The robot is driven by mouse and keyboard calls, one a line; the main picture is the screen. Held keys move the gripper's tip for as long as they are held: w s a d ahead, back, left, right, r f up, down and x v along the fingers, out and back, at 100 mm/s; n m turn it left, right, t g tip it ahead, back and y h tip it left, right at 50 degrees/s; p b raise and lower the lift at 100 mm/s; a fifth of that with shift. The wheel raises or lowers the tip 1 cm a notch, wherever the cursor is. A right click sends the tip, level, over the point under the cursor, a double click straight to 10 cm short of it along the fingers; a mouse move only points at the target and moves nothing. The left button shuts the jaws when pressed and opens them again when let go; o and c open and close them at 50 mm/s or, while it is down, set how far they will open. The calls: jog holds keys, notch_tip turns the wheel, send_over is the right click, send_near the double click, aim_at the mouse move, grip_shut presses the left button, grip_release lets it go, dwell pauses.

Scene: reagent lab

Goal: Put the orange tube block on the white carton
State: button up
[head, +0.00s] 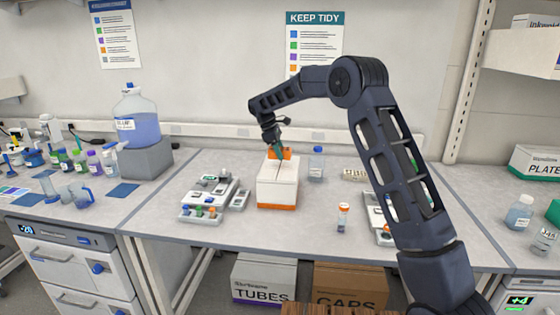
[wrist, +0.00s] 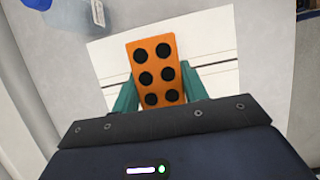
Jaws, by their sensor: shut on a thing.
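The orange tube block (wrist: 153,71), with rows of dark round holes, is between the two teal fingers of my gripper (wrist: 158,90) in the wrist view. My gripper is shut on it. The white carton (head: 277,187), with an orange band at its base, stands on the bench in the head view. The orange block (head: 286,153) shows at the carton's top, under my gripper (head: 279,150). In the wrist view the carton's white top (wrist: 215,45) lies beneath the block. I cannot tell whether the block touches it.
Trays with small coloured parts (head: 207,200) stand left of the carton. The bench in front of the carton is clear.

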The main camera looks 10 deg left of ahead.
jog(key=shift+f, duration=1.95)
jog(key=shift+f, duration=0.1)
jog(key=o, duration=1.1)
jog(key=shift+c, duration=0.2)
jog(key=v, duration=1.1)
jog(key=shift+a+r, duration=0.15)
jog(key=shift+r, duration=0.05)
jog(key=shift+a+r, duration=0.15)
jog(key=shift+r, duration=0.25)
